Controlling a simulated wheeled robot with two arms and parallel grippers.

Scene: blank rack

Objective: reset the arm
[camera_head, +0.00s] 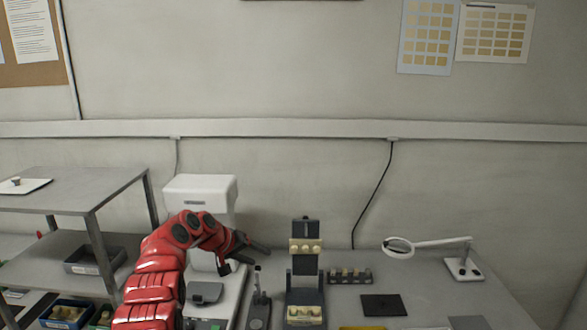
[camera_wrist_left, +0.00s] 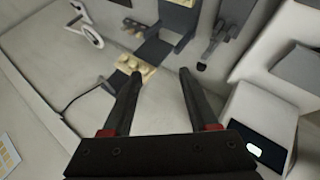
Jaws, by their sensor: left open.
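My left arm, red with black joints, comes up from the lower left in the head view. Its left gripper (camera_head: 246,252) is open over the machine side of the bench, left of the dark rack stand. In the left wrist view the two dark fingers (camera_wrist_left: 159,78) are spread apart with nothing between them. The rack stand (camera_head: 305,262) holds tan blanks (camera_head: 305,245) in an upper row and more at its base. In the left wrist view tan blanks (camera_wrist_left: 134,66) appear just beyond the left finger, apparently apart from it. My right gripper is not in view.
A white machine (camera_head: 200,183) stands behind my left arm. A dark row holder (camera_head: 350,276), a black mat (camera_head: 383,305) and a magnifier lamp (camera_head: 398,247) are on the bench to the right. A shelf unit (camera_head: 85,188) with trays stands at left.

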